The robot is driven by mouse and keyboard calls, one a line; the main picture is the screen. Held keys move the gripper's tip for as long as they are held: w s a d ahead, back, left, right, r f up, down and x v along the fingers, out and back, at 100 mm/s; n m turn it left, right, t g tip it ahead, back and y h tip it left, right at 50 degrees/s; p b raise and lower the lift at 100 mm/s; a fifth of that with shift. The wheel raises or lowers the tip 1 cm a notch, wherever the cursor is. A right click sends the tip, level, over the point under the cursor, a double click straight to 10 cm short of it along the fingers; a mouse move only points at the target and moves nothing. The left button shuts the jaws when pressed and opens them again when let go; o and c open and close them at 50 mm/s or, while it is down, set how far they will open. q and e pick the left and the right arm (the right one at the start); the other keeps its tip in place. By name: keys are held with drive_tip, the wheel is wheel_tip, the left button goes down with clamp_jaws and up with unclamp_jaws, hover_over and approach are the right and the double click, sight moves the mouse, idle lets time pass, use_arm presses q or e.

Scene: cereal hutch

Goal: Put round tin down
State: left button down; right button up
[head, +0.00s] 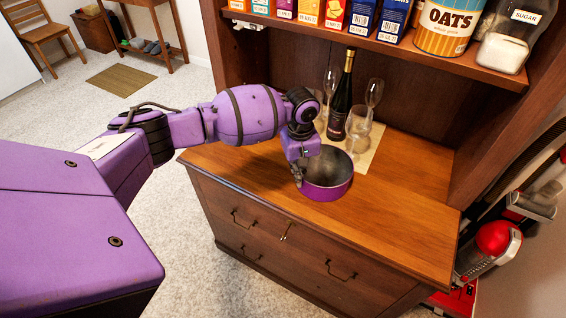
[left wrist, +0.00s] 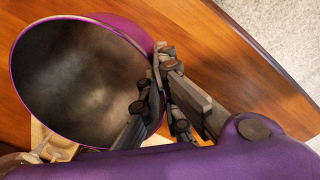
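The round tin (head: 328,184) is an open, empty purple pan-like tin with a dark grey inside. It is upright, at or just above the wooden counter near its front edge; I cannot tell if its base touches. My left gripper (head: 298,177) is at the tin's left rim in the head view. In the left wrist view the tin (left wrist: 75,75) fills the left side, and the left gripper (left wrist: 160,65) has one finger inside the wall and one outside, closed on the rim. My right gripper is not in view.
A dark wine bottle (head: 341,100) and several clear glasses, including a wine glass (head: 358,128), stand on a pale mat (head: 375,145) just behind the tin. The counter (head: 405,215) is bare to the right. A shelf (head: 400,45) with boxes and jars hangs above.

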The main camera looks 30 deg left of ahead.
use_arm(q)
drive_tip(key=c, duration=2)
unclamp_jaws()
drive_tip(key=shift+f, duration=0.1)
